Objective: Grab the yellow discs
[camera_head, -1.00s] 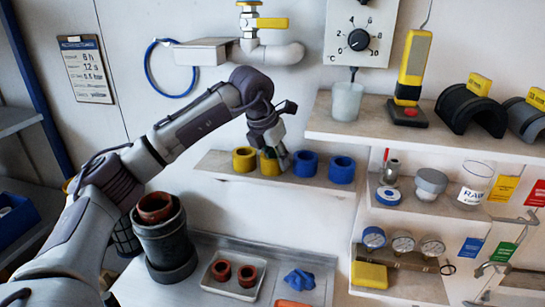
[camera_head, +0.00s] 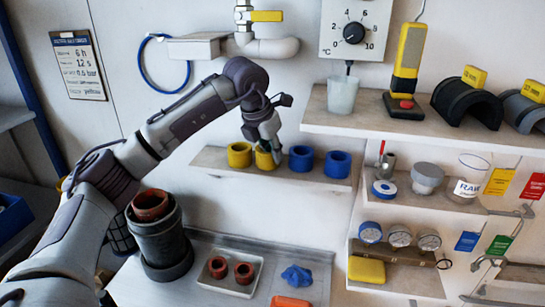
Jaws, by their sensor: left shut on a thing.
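Two yellow discs, short and ring-shaped, are at the left part of the middle wall shelf (camera_head: 205,160). The left yellow disc (camera_head: 239,155) stands on the shelf. The right yellow disc (camera_head: 264,160) is directly under my left gripper (camera_head: 262,146), which reaches down from above and is shut on it. The fingers partly hide its top, and I cannot tell whether it is lifted off the shelf. My right gripper is not in view.
Two blue rings, the nearer one (camera_head: 301,158) close beside my gripper, stand to the right on the same shelf. A dark cylindrical vessel (camera_head: 161,240) stands below left. A white tray (camera_head: 228,286) holds two red-brown rings. A higher shelf (camera_head: 375,112) juts out at right.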

